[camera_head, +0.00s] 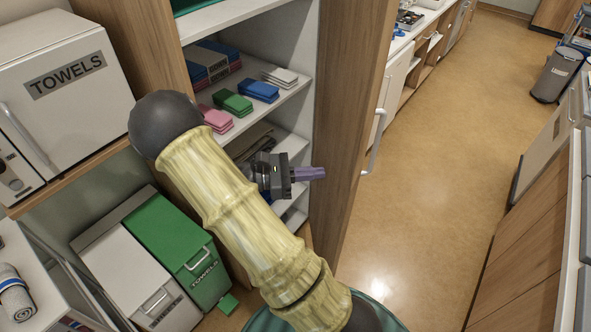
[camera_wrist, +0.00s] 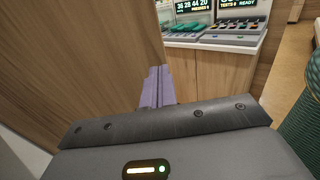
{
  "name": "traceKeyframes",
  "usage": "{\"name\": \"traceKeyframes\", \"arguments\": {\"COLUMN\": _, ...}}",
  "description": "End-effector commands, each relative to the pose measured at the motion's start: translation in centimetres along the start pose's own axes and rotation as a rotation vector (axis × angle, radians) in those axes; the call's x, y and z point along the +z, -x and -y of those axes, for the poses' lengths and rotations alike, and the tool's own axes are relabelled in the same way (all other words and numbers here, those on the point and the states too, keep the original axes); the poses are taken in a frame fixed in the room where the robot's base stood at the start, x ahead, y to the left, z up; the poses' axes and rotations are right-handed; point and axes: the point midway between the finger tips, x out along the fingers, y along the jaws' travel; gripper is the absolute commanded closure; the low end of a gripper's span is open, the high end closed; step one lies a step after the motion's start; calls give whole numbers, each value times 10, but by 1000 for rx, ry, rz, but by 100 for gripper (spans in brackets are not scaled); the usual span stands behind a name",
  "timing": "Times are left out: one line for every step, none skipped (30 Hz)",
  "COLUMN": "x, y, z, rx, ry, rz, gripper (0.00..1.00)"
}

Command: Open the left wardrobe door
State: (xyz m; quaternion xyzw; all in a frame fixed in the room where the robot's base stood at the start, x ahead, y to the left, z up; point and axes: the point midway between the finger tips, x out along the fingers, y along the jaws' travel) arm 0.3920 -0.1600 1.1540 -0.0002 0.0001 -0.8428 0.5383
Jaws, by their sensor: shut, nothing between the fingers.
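The wardrobe (camera_head: 296,90) stands with its shelves exposed. A tall wooden door panel (camera_head: 350,90) juts out from its right side, inner face towards me; I cannot tell for certain that it is the left door. A pale bar handle (camera_head: 375,140) shows just past the panel's outer edge. My gripper (camera_head: 316,174) is shut and empty, its purple fingers on the shelf side, overlapping the panel's face; contact is unclear. In the wrist view, the fingers (camera_wrist: 158,88) point forward beside a wooden panel's edge (camera_wrist: 90,50).
Folded cloths (camera_head: 232,102) lie on the shelves. A towels cabinet (camera_head: 65,85) and a green towels bin (camera_head: 178,245) are at left. A counter with monitors (camera_wrist: 210,40) is ahead in the wrist view. The floor (camera_head: 450,130) to the right is clear; a grey bin (camera_head: 558,75) stands far right.

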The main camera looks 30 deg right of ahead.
Motion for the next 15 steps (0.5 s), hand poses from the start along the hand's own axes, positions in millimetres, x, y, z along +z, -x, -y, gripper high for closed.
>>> {"name": "traceKeyframes", "arguments": {"x": 3, "y": -10, "z": 1, "rx": -3, "ry": 2, "rz": 2, "gripper": 100}}
{"name": "traceKeyframes", "arguments": {"x": 3, "y": -15, "z": 0, "rx": -3, "ry": 2, "rz": 2, "gripper": 100}}
{"name": "traceKeyframes", "arguments": {"x": 3, "y": -22, "z": 1, "rx": -4, "ry": 3, "rz": 2, "gripper": 100}}
{"name": "traceKeyframes", "arguments": {"x": 3, "y": -28, "z": 1, "rx": -3, "ry": 3, "rz": 2, "gripper": 100}}
{"name": "traceKeyframes", "arguments": {"x": 3, "y": -33, "z": 1, "rx": -4, "ry": 3, "rz": 2, "gripper": 100}}
{"name": "traceKeyframes", "arguments": {"x": 4, "y": -40, "z": 1, "rx": -4, "ry": 3, "rz": 2, "gripper": 100}}
{"name": "traceKeyframes", "arguments": {"x": 4, "y": -44, "z": 1, "rx": -3, "ry": 2, "rz": 2, "gripper": 100}}
{"name": "traceKeyframes", "arguments": {"x": 4, "y": -49, "z": 1, "rx": -4, "ry": 3, "rz": 2, "gripper": 100}}
{"name": "traceKeyframes", "arguments": {"x": 3, "y": -54, "z": 1, "rx": -4, "ry": 3, "rz": 2, "gripper": 100}}
{"name": "traceKeyframes", "arguments": {"x": 3, "y": -58, "z": 1, "rx": -3, "ry": 2, "rz": 1, "gripper": 100}}
{"name": "traceKeyframes", "arguments": {"x": 2, "y": -60, "z": 1, "rx": -2, "ry": 1, "rz": 1, "gripper": 100}}
{"name": "traceKeyframes", "arguments": {"x": 2, "y": -64, "z": 1, "rx": -2, "ry": 1, "rz": 2, "gripper": 100}}
{"name": "traceKeyframes", "arguments": {"x": 2, "y": -65, "z": 0, "rx": -2, "ry": 1, "rz": 1, "gripper": 100}}
{"name": "traceKeyframes", "arguments": {"x": 1, "y": -67, "z": 0, "rx": -1, "ry": 1, "rz": 1, "gripper": 100}}
{"name": "traceKeyframes", "arguments": {"x": 0, "y": -68, "z": 0, "rx": -1, "ry": 1, "rz": 0, "gripper": 100}}
